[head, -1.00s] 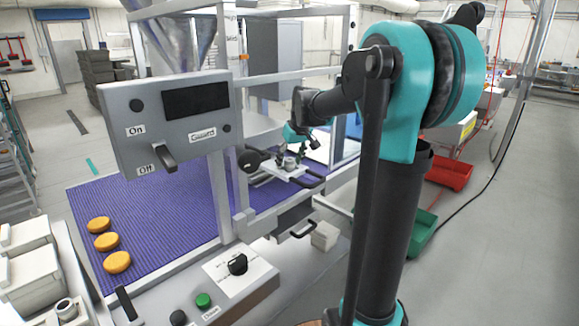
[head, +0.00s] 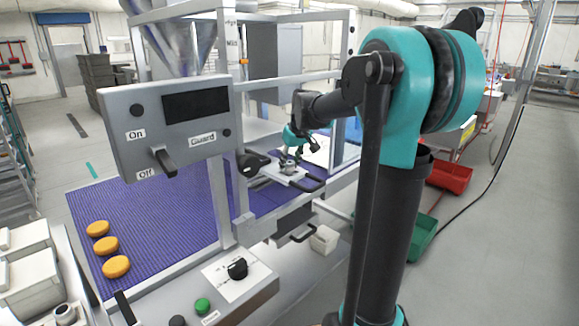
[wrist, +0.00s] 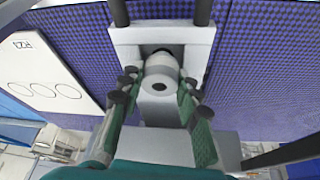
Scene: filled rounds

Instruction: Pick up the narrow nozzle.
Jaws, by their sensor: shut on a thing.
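The narrow nozzle (wrist: 160,82), a pale grey round piece with a small dark hole in its end, sits at the white plate with the dark handle in the wrist view. My gripper (wrist: 158,92) has its green fingers with dark pads on both sides of it, shut on it. In the head view, the gripper (head: 291,158) is small and far off, at the plate (head: 268,170) beside the belt. The nozzle (head: 289,168) shows there as a small grey piece. Whether it is still seated in the plate I cannot tell.
A purple belt (head: 160,215) runs under the frame, with several orange rounds at its left end. A control panel (head: 170,125) stands in front. Another ring-shaped grey fitting (head: 65,313) is at lower left. A white card with ovals (wrist: 45,75) lies left of the gripper.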

